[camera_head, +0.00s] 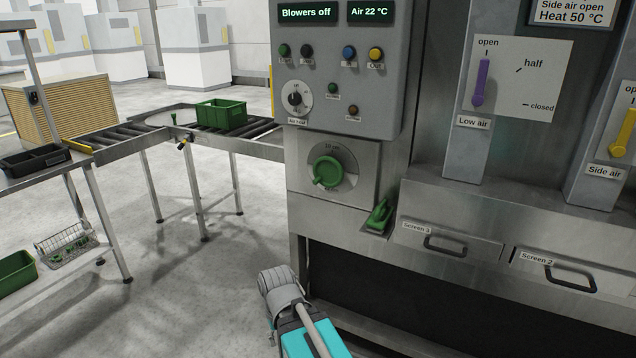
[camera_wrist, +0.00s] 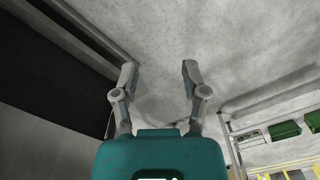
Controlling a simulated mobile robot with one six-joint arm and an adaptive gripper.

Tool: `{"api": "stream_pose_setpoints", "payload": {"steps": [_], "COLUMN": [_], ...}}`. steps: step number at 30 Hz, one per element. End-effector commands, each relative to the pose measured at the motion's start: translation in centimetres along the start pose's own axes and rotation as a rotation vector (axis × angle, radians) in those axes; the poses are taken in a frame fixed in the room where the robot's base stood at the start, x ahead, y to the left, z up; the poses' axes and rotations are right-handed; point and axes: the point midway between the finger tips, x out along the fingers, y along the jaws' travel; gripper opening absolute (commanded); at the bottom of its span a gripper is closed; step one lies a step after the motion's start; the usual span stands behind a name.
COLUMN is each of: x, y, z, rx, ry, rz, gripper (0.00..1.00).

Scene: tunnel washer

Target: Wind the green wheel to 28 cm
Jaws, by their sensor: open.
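The green wheel (camera_head: 327,171) is a round knob with a handle, set in a square metal plate on the front of the machine, below the control box. Small lettering, seemingly "10 cm", stands above it; the rest of the scale is too small to read. My gripper (camera_wrist: 158,72) is open in the wrist view, with nothing between its fingers and grey floor beyond them. In the head view, my arm's grey and teal parts show at the bottom, below the wheel and apart from it. The fingers cannot be made out there.
A green lever (camera_head: 379,215) juts out right of the wheel. Screen drawers (camera_head: 449,243) with dark handles lie further right, below the purple Low air lever (camera_head: 481,82). A roller conveyor (camera_head: 262,131) bearing a green crate (camera_head: 222,115) stands left. Floor between is clear.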

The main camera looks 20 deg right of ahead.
Motion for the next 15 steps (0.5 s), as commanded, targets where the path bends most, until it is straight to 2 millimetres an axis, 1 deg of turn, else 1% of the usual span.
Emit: {"api": "stream_pose_setpoints", "payload": {"steps": [2, 3, 4, 8, 10, 11, 13, 15], "x": [0.0, 0.0, 0.0, 0.0, 0.0, 0.0, -0.1, -0.2], "y": [0.0, 0.0, 0.0, 0.2, 0.6, 0.8, 2.0, 3.1], "z": [0.0, 0.0, 0.0, -0.3, -0.8, -1.1, -2.0, -3.3], "rx": [0.000, 0.000, 0.000, -0.007, -0.018, -0.025, -0.042, -0.075], "ry": [0.000, 0.000, 0.000, 0.005, 0.014, 0.019, 0.033, 0.052], "rz": [0.000, 0.000, 0.000, 0.011, 0.030, 0.043, 0.081, 0.134], "gripper": [0.57, 0.59, 0.65, 0.65, 0.65, 0.65, 0.65, 0.65]}}
